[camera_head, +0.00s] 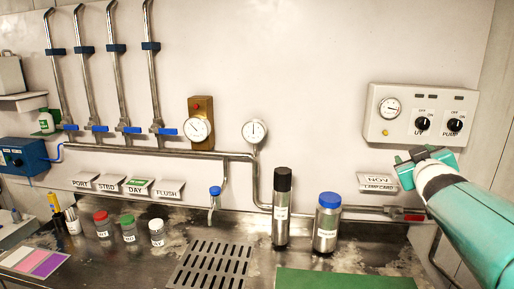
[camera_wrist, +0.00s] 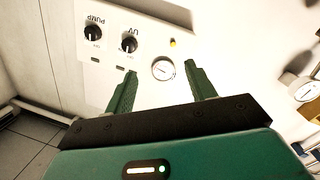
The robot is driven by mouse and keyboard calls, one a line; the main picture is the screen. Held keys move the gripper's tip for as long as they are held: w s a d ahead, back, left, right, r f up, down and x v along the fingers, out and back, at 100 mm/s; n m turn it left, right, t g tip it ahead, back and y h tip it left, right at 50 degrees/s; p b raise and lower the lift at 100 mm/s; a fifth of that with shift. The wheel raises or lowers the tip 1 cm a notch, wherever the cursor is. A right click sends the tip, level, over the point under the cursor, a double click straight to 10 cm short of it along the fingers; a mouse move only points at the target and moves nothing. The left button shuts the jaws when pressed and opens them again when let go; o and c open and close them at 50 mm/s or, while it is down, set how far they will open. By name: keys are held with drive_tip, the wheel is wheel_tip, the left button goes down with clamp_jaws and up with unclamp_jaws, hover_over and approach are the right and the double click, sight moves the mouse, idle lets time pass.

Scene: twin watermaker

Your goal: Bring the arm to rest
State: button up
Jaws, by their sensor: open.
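My gripper (camera_head: 418,157) is at the right of the head view, at the end of my teal and white arm, in front of the wall just below the control panel (camera_head: 421,116). In the wrist view my gripper (camera_wrist: 158,75) shows two green fingers spread apart with nothing between them. The panel, with a gauge (camera_wrist: 163,68), a UV knob (camera_wrist: 129,44) and a PUMP knob (camera_wrist: 93,33), appears upside down beyond the fingers. I cannot tell exactly how far the fingertips are from the panel.
A "NOV" lamp card (camera_head: 379,182) is left of my gripper. A black-capped cylinder (camera_head: 281,208) and a blue-capped canister (camera_head: 327,224) stand on the metal counter, with a green mat (camera_head: 345,280) in front. Pipes (camera_head: 150,150) with blue-handled valves run along the wall.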

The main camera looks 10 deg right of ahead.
drive_tip(key=s+a+f+g+y, duration=0.2)
drive_tip(key=s+a+f+g, duration=0.1)
drive_tip(key=s+a+f, duration=0.4)
drive_tip(key=s+a+f+g+y, duration=0.3)
drive_tip(key=s+a+f, duration=0.4)
drive_tip(key=a, duration=0.5)
drive_tip(key=s+a+f+m+g+y, duration=0.1)
drive_tip(key=s+a+f+g+y, duration=0.1)
drive_tip(key=s+a+f+g, duration=0.2)
drive_tip(key=s+a+f, duration=0.3)
drive_tip(key=a, duration=0.3)
drive_tip(key=shift+s+a, duration=0.2)
drive_tip(key=shift+s, duration=0.05)
